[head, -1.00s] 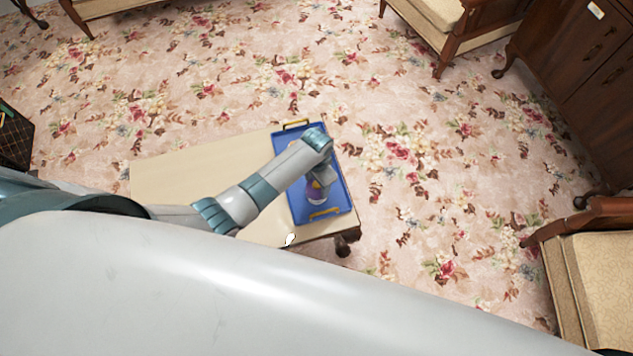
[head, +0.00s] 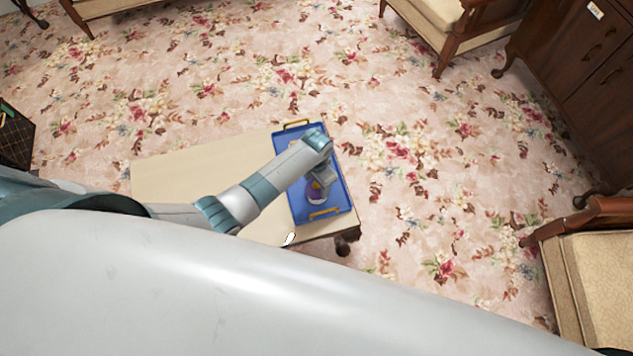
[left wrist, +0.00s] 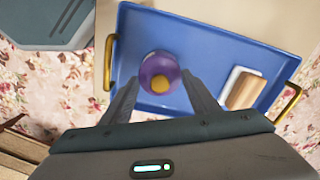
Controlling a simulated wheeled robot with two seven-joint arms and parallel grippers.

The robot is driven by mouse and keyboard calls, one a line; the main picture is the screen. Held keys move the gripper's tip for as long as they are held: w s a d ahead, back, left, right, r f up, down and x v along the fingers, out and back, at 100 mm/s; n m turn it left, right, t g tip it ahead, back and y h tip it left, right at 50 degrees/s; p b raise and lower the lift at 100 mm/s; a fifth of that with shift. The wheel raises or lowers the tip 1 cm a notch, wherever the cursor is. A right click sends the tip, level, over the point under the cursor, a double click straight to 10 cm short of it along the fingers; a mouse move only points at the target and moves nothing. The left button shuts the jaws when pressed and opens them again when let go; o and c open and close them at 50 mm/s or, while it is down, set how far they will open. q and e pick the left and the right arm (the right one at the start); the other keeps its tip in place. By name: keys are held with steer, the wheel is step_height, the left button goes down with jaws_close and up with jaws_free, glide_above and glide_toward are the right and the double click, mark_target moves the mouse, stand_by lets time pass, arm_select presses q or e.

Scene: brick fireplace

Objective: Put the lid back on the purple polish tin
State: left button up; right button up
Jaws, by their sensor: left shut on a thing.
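The purple lid (left wrist: 160,66) is round with a yellow spot on it. In the left wrist view it sits between the two fingers of my left gripper (left wrist: 161,88). The gripper is shut on it, above the blue tray (left wrist: 212,40). In the head view, my left gripper (head: 322,182) is over the tray's near half, with purple and yellow (head: 316,196) showing just below it. A pale rim shows under the purple. I cannot tell the tin apart from the lid, nor whether they touch. My right gripper is not in view.
The tray with yellow handles (head: 324,213) lies on the right end of a beige-topped table (head: 180,172). A wood-and-white block (left wrist: 243,90) lies on the tray. A wooden-armed chair (head: 590,285) and dark cabinet (head: 590,85) stand to the right. Patterned carpet surrounds the table.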

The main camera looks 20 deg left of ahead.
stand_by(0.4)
arm_select(q)
steer(key=o, duration=1.6)
steer(key=shift+r+p, duration=3.5)
steer(key=shift+p, duration=0.4)
jaws_close()
steer(key=shift+f+b, duration=1.7)
steer(key=shift+f, duration=0.55)
